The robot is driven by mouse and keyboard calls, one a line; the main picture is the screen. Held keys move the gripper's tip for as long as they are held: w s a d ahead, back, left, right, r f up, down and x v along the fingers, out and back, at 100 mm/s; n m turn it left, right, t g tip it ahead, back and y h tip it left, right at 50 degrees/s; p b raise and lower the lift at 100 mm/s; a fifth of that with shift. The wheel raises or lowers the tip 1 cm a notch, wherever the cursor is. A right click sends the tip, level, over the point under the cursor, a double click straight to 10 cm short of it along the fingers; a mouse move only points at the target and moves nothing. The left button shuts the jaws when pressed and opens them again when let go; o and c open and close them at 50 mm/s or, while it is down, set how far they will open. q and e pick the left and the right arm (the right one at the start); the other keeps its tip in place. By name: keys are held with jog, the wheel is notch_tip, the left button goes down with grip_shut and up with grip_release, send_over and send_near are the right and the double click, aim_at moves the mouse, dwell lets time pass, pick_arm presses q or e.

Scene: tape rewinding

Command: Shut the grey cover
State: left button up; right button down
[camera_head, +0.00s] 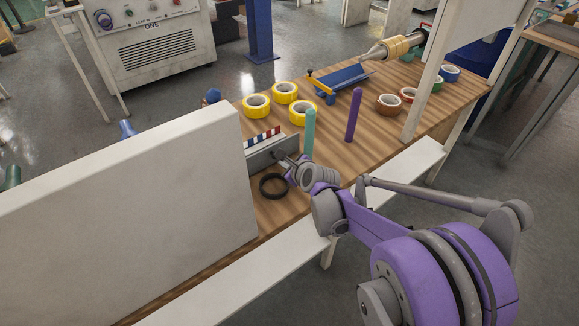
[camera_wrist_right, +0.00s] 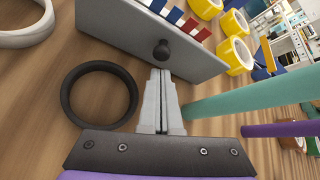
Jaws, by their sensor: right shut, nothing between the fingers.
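The grey cover (camera_head: 262,156) is a flat grey panel with a black knob, partly hidden by a large white panel in the head view. In the right wrist view the grey cover (camera_wrist_right: 130,35) crosses the top, with its knob (camera_wrist_right: 161,50) facing my gripper. Red, white and blue striped pieces (camera_wrist_right: 181,19) show behind its edge. My right gripper (camera_head: 281,158) is shut and empty. In the wrist view its fingertips (camera_wrist_right: 160,74) are just short of the knob; I cannot tell whether they touch. My left gripper is not in view.
A black ring (camera_head: 273,186) lies beside my right gripper. A teal post (camera_head: 309,132) and a purple post (camera_head: 353,114) stand to its right. A large white panel (camera_head: 120,200) blocks the left. Yellow tape rolls (camera_head: 256,106) and a blue tape dispenser (camera_head: 343,82) are farther back.

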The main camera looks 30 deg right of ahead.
jog(key=shift+x, duration=0.9)
jog(key=shift+w+r+g, duration=0.15)
jog(key=shift+r+g, duration=0.25)
